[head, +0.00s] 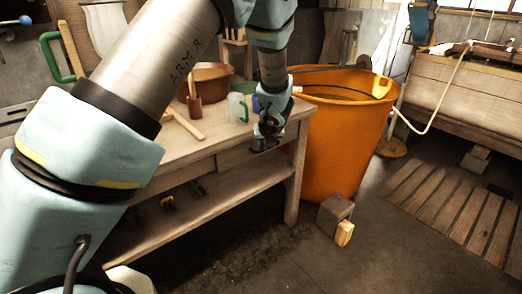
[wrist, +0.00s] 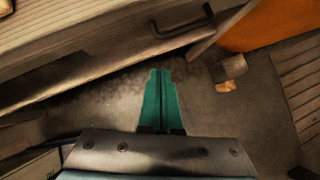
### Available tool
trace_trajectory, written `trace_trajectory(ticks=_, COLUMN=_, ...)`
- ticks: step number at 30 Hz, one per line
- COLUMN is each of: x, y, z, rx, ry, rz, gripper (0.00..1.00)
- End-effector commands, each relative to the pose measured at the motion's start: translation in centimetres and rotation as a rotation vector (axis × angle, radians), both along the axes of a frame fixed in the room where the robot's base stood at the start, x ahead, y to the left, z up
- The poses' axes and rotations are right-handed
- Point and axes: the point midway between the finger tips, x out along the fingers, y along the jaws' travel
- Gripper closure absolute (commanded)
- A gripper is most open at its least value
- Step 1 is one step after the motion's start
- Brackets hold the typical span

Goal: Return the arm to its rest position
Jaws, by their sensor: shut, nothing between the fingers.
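My arm reaches across the left and top of the head view. My gripper (head: 262,148) hangs at the front right corner of the workbench (head: 185,150), in front of its edge. In the wrist view my gripper (wrist: 160,72) shows two teal fingers pressed together, pointing over the dark floor with nothing between them. The workbench's edge and a dark drawer handle (wrist: 181,27) lie beyond the fingertips in that view.
A large orange tub (head: 345,140) stands right of the bench. A grey block (head: 335,212) and a small wooden block (head: 344,233) lie on the floor before it. A brown bowl (head: 210,80), a mallet (head: 194,100) and a mug (head: 238,107) are on the bench. Slatted boards (head: 445,205) lie right.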

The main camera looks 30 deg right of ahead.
Motion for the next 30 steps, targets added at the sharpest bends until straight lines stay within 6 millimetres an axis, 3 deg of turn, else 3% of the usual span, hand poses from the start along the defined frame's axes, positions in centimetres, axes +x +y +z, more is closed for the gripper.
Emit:
trace_trajectory(ticks=6, x=-1.5, y=0.4, z=2.2, rx=-0.002, ry=-0.001, rz=0.0, gripper=1.0)
trace_trajectory(ticks=13, x=-1.8, y=0.6, z=2.6, rx=0.0, ry=0.001, rz=0.004, gripper=1.0)
trace_trajectory(ticks=17, x=-0.8, y=2.6, z=3.3, rx=-0.042, ry=0.023, rz=0.108, gripper=1.0)
trace_trajectory(ticks=20, x=0.6, y=7.2, z=4.6, rx=-0.131, ry=0.073, rz=0.344, gripper=1.0)
trace_trajectory(ticks=24, x=1.7, y=16.8, z=7.1, rx=-0.335, ry=0.161, rz=0.866, gripper=1.0)
trace_trajectory(ticks=26, x=1.3, y=21.1, z=8.1, rx=-0.433, ry=0.193, rz=1.115, gripper=1.0)
trace_trajectory(ticks=30, x=-1.2, y=29.6, z=10.2, rx=-0.657, ry=0.244, rz=1.686, gripper=1.0)
